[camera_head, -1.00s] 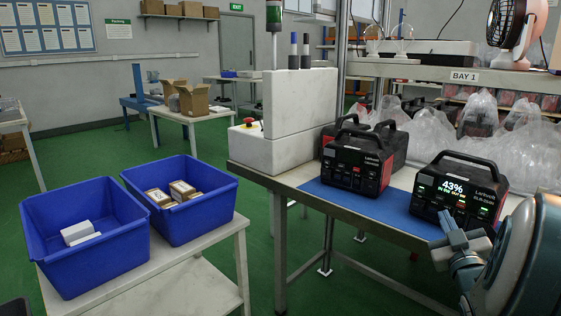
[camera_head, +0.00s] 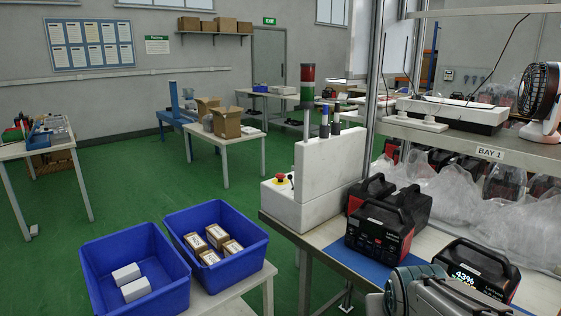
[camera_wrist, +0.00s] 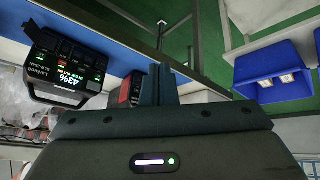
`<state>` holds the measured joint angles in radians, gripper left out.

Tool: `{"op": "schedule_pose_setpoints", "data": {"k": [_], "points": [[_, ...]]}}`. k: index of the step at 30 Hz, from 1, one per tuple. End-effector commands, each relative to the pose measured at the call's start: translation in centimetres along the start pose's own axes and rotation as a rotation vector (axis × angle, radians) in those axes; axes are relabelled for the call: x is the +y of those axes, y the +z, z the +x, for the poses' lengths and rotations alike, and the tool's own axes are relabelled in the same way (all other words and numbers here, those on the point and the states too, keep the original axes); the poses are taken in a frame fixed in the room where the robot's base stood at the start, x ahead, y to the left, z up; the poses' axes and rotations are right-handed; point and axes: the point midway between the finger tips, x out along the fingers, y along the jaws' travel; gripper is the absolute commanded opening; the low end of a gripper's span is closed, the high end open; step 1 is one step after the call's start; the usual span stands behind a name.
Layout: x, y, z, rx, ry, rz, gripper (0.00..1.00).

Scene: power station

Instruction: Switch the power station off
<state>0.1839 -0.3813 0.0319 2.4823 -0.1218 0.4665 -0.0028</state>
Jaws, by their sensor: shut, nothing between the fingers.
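A second black and red power station (camera_head: 380,232) stands to the left with a dark display.
Another dark power station (camera_head: 370,192) is behind the second one. A blue mat (camera_head: 345,250) lies under the front stations. A white block housing (camera_head: 325,180) with a red stop button borders the bench. Blue bins (camera_head: 135,270) stand at the lower left. Plastic bags fill the back.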

Motion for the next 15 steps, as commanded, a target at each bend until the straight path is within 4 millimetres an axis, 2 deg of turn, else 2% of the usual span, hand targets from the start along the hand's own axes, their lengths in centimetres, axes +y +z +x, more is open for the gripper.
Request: {"op": "schedule_pose_setpoints", "data": {"k": [1,6,10,15], "points": [[-1.1,0.1,-2.9,-0.053,-0.030,-0.004,0.00],[-3.6,2.9,-7.3,-0.223,-0.104,-0.011,0.00],[-4.5,4.3,-9.0,-0.295,-0.133,-0.016,0.00],[-4.8,4.9,-9.4,-0.320,-0.141,-0.019,0.00]]}}
